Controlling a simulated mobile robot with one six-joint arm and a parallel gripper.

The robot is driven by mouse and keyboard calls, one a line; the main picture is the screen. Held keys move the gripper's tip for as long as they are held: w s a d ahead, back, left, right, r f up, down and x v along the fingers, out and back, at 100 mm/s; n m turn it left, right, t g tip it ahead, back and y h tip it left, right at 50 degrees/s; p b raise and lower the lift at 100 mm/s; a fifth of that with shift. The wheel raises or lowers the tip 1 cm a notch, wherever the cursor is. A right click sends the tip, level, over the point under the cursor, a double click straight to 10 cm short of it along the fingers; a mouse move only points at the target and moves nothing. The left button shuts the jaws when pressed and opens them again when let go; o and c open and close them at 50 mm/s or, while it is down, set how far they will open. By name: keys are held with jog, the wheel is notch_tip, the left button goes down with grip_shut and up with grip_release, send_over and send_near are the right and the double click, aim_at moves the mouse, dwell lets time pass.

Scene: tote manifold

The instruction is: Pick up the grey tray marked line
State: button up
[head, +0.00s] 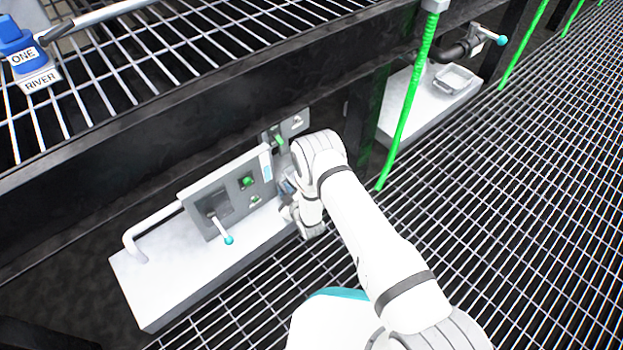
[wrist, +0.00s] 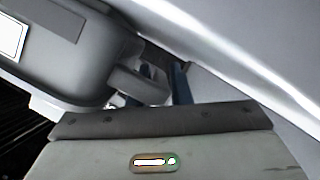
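In the wrist view a grey, rounded tray-like body (wrist: 65,62) fills the upper left, with a white label partly in view; no word on it can be read. A grey tab (wrist: 140,86) sticks out from it towards my gripper (wrist: 164,80). Dark blue finger parts show beside and behind this tab, close to it. I cannot tell whether they grip it. In the head view my gripper (head: 290,190) is low by the grey panel, mostly hidden by my arm. Another grey tray (head: 456,77) sits on a white ledge at the upper right; no marking on it is readable.
The grey panel (head: 200,195) has a teal-tipped lever (head: 227,238) and green buttons, above a white ledge (head: 185,275). A white pipe bends at its left. A green hose (head: 410,105) hangs right of my arm. Grating lies open at right.

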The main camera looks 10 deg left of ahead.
grip_shut()
dwell(0.4)
